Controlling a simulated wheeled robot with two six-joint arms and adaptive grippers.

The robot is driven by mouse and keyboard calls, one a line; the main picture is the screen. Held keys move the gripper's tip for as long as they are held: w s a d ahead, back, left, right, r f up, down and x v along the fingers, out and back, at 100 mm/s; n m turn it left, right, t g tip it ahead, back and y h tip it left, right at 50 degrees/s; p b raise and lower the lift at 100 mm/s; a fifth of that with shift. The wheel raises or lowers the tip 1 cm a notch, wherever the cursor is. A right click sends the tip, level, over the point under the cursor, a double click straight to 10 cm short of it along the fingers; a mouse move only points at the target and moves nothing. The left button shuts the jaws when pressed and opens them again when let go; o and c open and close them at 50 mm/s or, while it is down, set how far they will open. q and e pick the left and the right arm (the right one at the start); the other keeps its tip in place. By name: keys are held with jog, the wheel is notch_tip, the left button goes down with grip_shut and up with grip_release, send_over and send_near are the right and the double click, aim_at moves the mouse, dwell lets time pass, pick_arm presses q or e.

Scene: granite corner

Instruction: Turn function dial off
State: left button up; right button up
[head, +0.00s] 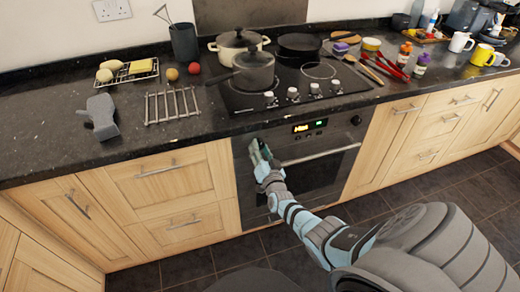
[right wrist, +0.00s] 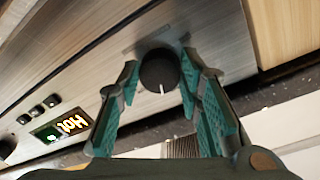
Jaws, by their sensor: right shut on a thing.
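The oven (head: 318,172) has a dark front panel with a lit display (head: 301,128). My right gripper (head: 260,150) is at the left end of this panel in the head view and hides the dial there. In the right wrist view, the black round function dial (right wrist: 159,70) sits between the two teal fingers of my right gripper (right wrist: 160,66), which is shut on it. The dial's white mark points toward the bottom of that view. A second dial (head: 355,120) is at the panel's right end. My left gripper is not in view.
The oven's handle bar (head: 320,156) runs below the panel. The dark worktop (head: 60,140) overhangs above it, with hob knobs (head: 292,93), pots (head: 255,72) and a wire rack (head: 172,105). Wooden drawers (head: 165,172) flank the oven.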

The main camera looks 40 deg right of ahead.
jog(key=shift+f+n, duration=0.1)
jog(key=shift+n, duration=1.8)
jog(key=o, duration=1.2)
jog(key=shift+c, duration=0.2)
jog(key=shift+s, duration=0.15)
jog(key=v, duration=1.1)
jog(key=shift+s, duration=0.35)
jog(key=shift+a+f, duration=0.15)
jog(key=shift+a, duration=0.05)
